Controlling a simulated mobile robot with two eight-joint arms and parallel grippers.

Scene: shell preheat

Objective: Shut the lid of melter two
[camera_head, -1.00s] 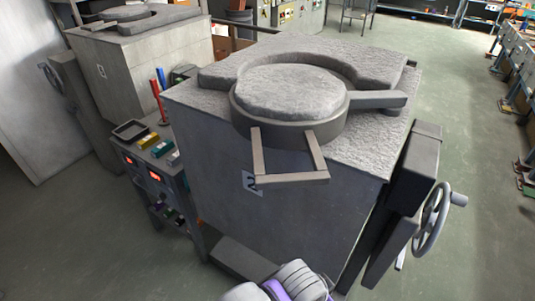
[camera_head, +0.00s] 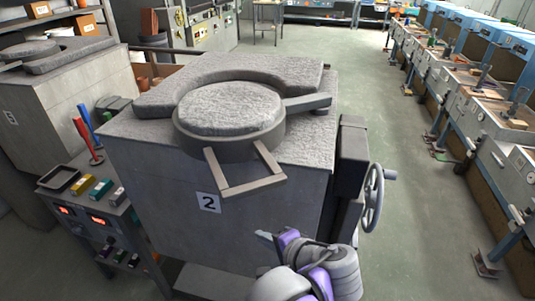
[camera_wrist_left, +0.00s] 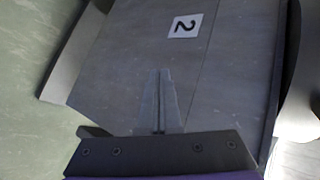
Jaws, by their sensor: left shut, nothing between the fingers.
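Melter two (camera_head: 150,185) is a grey block with a "2" label on its front; the label also shows in the wrist view (camera_wrist_left: 185,26). Its round lid (camera_head: 230,108), with a rough grey top and dark rim, lies about level in the curved notch of a raised slab (camera_head: 235,68). A bar (camera_head: 307,103) sticks out to its right. A U-shaped handle (camera_head: 252,187) juts from its front, over the block's front edge. My left gripper (camera_head: 262,236) is shut and empty, below and apart from the handle; its closed fingers (camera_wrist_left: 160,75) point at the front panel.
A handwheel (camera_head: 373,198) stands out on the melter's right side. A control stand (camera_head: 95,215) with a tray and coloured blocks is at left, with another melter (camera_head: 50,95) behind.

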